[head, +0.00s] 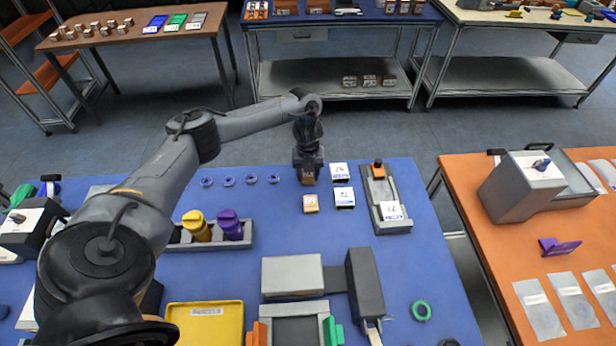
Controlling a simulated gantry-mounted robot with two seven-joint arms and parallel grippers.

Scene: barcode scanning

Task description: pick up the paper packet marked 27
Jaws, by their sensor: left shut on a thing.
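My left gripper (308,167) points down over the blue table and is shut on a small brown paper packet (308,180). The packet's marking is too small to read, and its upper part is hidden by the fingers. My right gripper is not in view.
A grey fixture (378,185) with an orange part and a white labelled piece (391,210) is to the right. Blue rings (252,180) lie left of the gripper. A rack (248,234) holds yellow and purple items. A grey device (292,275) stands in front.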

